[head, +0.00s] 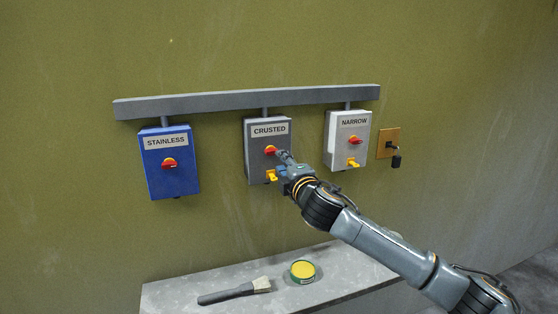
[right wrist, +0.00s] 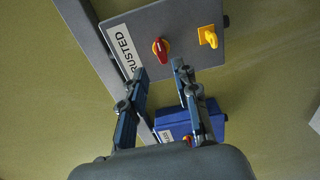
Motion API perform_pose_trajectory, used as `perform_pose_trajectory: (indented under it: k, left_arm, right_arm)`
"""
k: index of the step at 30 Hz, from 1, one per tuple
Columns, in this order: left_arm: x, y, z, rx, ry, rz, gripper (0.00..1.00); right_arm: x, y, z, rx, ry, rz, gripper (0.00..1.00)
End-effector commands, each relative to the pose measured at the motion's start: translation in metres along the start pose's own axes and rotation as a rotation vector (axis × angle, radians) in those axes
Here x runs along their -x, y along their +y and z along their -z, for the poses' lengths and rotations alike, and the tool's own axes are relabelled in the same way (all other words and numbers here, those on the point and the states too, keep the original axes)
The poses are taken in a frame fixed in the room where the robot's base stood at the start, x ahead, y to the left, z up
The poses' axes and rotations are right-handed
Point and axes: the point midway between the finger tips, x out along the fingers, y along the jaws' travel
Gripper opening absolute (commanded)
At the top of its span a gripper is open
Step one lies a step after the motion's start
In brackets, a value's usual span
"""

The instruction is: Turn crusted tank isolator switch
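The CRUSTED box (head: 256,168) is a grey isolator box in the middle of the wall. It carries a red rotary knob (head: 269,150) on a yellow disc and a yellow lever (head: 271,177) below it. My right gripper (head: 281,161) is in front of this box, close to the knob. In the right wrist view, its two fingers (right wrist: 159,70) are apart with nothing between them, and the red knob (right wrist: 160,50) shows just beyond the fingertips, apart from them as far as I can see. The yellow lever also shows there (right wrist: 208,37). My left gripper is out of view.
The blue STAINLESS box (head: 160,182) hangs to the left and the pale NARROW box (head: 337,128) to the right, under a grey rail (head: 220,102). A padlock (head: 396,160) hangs by a tan plate. A brush (head: 235,292) and a green-yellow tin (head: 302,271) lie on the shelf.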

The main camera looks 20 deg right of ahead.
Motion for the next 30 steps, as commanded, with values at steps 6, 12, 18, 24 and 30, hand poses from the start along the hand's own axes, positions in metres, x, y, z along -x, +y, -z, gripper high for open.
perform_pose_trajectory:
  k: [6,12,18,24,30]
  left_arm:
    - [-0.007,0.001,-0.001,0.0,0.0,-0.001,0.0]
    - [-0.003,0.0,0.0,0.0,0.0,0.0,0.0]
    - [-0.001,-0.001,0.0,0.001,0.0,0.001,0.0]
    - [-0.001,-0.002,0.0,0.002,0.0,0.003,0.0]
    - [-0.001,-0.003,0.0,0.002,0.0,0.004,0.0]
  right_arm:
    - [-0.029,-0.002,0.001,-0.003,-0.001,0.0,0.3]
    - [-0.054,0.0,0.001,-0.005,0.0,0.002,0.3]
    - [-0.068,0.0,0.0,-0.004,-0.001,0.002,0.3]
    - [-0.07,-0.001,0.0,-0.004,0.0,0.001,0.08]
    - [-0.07,-0.001,0.0,0.018,0.0,0.001,0.0]
